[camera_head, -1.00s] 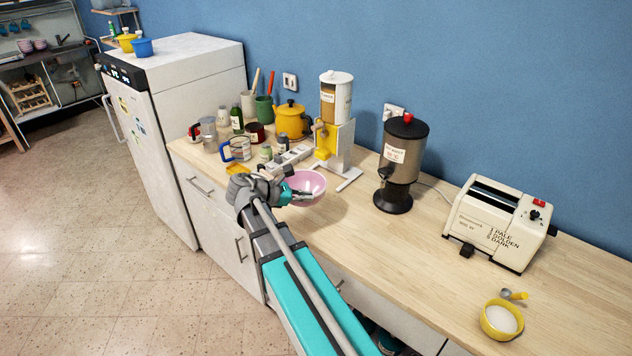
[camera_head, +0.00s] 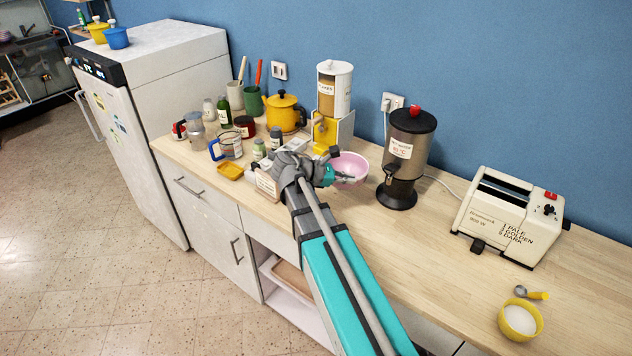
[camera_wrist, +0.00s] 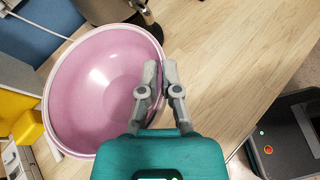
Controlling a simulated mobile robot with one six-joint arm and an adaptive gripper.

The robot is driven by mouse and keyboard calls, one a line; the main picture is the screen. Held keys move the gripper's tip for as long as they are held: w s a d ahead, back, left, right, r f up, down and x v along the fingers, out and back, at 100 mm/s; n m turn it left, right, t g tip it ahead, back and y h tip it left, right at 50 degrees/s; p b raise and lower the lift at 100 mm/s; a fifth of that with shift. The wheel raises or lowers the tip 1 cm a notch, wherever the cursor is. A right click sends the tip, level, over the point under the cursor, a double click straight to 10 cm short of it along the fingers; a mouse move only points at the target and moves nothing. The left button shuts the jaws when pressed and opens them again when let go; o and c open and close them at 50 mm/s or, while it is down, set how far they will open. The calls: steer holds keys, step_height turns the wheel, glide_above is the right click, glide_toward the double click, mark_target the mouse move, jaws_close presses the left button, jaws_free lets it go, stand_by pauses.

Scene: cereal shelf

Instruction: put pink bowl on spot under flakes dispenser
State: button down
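The pink bowl (camera_head: 349,167) is upright, just right of and in front of the flakes dispenser's base in the head view. My gripper (camera_head: 338,177) is at the bowl's near side. In the wrist view my gripper (camera_wrist: 160,82) has its fingers closed on the rim of the pink bowl (camera_wrist: 95,80), one inside and one outside. The bowl looks empty. The flakes dispenser (camera_head: 334,90) has a clear hopper with tan contents, a white stand and a yellow part. The spot under it is mostly hidden by my arm and the bowl.
A dark dispenser with a red knob (camera_head: 408,150) stands close to the bowl's right. A toaster (camera_head: 507,215) and a yellow bowl of white contents (camera_head: 520,320) are further right. Jars, a yellow pot (camera_head: 285,112) and a glass jug (camera_head: 230,146) crowd the left. The counter's middle right is clear.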

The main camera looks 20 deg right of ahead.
steer(key=w+a+r+n+t+p, duration=0.2)
steer(key=w+a, duration=0.6)
steer(key=w, duration=0.4)
steer(key=shift+w+r+n+t, duration=0.2)
steer(key=shift+n+t, duration=0.2)
steer(key=shift+t, duration=0.2)
steer(key=shift+f, duration=0.1)
step_height(320, 180, down, 14)
steer(key=b, duration=1.3)
steer(key=shift+b, duration=0.4)
steer(key=shift+w+d, duration=0.55)
steer(key=shift+d, duration=0.35)
steer(key=shift+w+d, duration=0.55)
steer(key=shift+d, duration=0.3)
